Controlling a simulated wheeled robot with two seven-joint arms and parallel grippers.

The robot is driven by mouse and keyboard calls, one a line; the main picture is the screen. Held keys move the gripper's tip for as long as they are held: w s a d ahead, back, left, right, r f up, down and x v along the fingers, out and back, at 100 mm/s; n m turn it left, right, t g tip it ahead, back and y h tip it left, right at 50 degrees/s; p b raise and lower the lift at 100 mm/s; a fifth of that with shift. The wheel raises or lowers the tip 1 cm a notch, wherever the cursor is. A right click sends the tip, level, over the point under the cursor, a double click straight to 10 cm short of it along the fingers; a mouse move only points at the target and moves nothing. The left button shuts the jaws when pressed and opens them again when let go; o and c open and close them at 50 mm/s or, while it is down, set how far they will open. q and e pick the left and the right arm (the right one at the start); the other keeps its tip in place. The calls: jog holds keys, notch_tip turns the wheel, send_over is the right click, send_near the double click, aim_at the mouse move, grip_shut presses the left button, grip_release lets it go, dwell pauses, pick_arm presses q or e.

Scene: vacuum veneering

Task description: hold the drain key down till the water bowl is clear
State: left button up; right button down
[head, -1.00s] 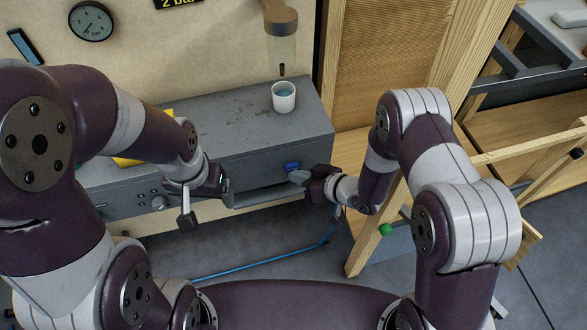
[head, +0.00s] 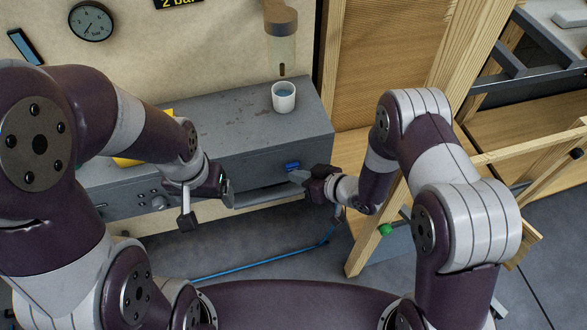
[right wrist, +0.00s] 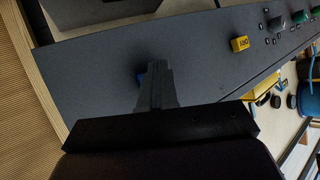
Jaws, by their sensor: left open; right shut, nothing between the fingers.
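A blue key (head: 292,166), which I take for the drain key, sits on the front of the grey cabinet (head: 270,125). My right gripper (head: 297,176) is shut and empty, with its fingertips at the key. In the right wrist view the fingers (right wrist: 155,72) cover most of the key (right wrist: 139,77); I cannot tell whether it is pressed down. The see-through water bowl (head: 282,48) hangs under a brown housing above the cabinet; its water level is too unclear to read. My left gripper (head: 207,205) is open and empty in front of the cabinet.
A white cup (head: 284,104) with bluish water stands on the cabinet under the bowl. A gauge (head: 90,21) is on the back panel. A wooden frame (head: 362,230) stands right of the cabinet.

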jog(key=shift+s, duration=0.1)
dwell(0.7)
jog(key=shift+s+d+p, duration=0.3)
jog(key=shift+s, duration=0.4)
jog(key=s, duration=0.1)
jog(key=s+d, duration=0.1)
jog(key=s, duration=0.1)
jog(key=s+p, duration=0.1)
jog(key=shift+s+d, duration=0.25)
jog(key=shift+s, duration=0.15)
